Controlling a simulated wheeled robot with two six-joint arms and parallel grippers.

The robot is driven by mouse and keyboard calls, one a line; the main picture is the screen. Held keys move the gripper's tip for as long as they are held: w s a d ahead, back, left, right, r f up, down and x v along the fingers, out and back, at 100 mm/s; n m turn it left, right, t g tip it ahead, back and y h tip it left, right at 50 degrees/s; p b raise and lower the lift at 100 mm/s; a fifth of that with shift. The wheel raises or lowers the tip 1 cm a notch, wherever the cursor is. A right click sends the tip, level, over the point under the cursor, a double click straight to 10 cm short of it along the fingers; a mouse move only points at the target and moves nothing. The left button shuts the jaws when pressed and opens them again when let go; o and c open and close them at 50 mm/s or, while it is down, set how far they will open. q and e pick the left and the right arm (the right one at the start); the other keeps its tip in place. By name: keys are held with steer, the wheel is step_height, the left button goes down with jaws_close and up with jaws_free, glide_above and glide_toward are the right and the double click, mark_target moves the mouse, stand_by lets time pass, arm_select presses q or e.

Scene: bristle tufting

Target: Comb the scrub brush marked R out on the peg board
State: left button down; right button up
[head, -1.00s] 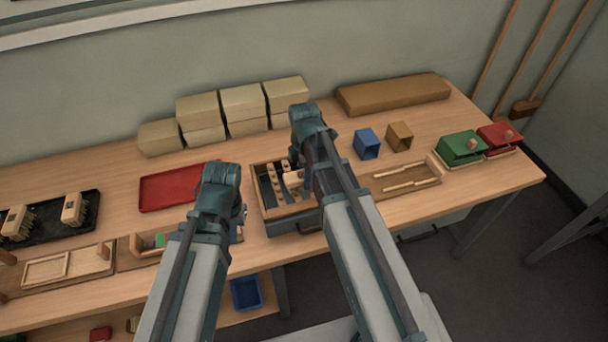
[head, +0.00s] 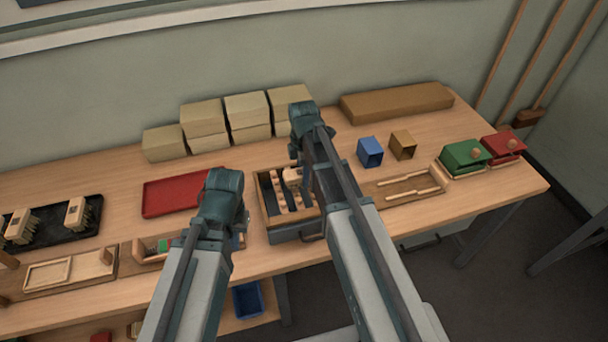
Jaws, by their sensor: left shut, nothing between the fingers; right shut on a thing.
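A wooden box with a dark inside and rows of light pegs (head: 280,196), apparently the peg board, stands at the middle of the table's front. My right gripper (head: 299,166) is mostly hidden behind its own arm. It is shut on a pale wooden block (head: 291,176), apparently a scrub brush, over the back part of the pegs. No letter is readable on it, and I cannot tell whether its bristles touch the pegs. My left gripper (head: 242,216) is shut and empty, left of the box.
Two more brushes (head: 76,213) stand on a black tray (head: 52,238) at the left. A red tray (head: 170,195) lies behind my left arm. Blue (head: 370,152) and brown (head: 402,145) bins, a tray with sticks (head: 398,192), and green (head: 463,158) and red (head: 503,147) boxes are at the right.

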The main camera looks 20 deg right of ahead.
steer(key=shift+w, duration=0.15)
steer(key=w, duration=0.3)
steer(key=shift+w+a+f, duration=0.1)
steer(key=shift+w+f, duration=0.05)
steer(key=shift+w, duration=0.15)
steer(key=shift+s, duration=2.05)
steer(key=s, duration=0.4)
